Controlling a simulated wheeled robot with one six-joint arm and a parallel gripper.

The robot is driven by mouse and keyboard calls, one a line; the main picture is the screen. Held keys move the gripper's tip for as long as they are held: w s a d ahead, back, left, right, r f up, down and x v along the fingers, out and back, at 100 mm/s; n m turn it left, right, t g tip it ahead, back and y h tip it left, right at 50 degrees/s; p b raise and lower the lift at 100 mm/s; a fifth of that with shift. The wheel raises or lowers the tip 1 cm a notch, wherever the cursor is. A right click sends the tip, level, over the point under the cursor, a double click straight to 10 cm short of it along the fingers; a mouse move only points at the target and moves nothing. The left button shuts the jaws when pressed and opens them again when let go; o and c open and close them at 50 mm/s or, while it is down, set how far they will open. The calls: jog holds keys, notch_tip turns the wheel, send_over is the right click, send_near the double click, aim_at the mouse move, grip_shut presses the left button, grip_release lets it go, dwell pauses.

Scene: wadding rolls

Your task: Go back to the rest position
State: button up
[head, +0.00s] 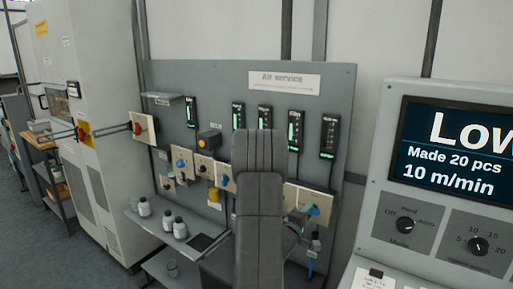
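A dark grey segmented part, which looks like my own arm, stands upright in the middle of the head view and covers part of the panel behind it. I cannot make out my gripper's fingers in this view. The grey "Air service" panel (215,85) is behind the arm, with several dark gauges, such as one at its right (330,136), and cream valve plates. A blue knob (313,209) shows just right of the arm, and a yellow knob (202,143) is left of it.
A control console (377,160) with a lit screen (460,150) stands close on the right. A tall pale cabinet (100,120) is at left. Open grey floor (50,250) lies at lower left.

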jog(key=shift+w+d, duration=0.25)
jog(key=shift+w, duration=0.15)
jog(key=shift+s+a, duration=0.1)
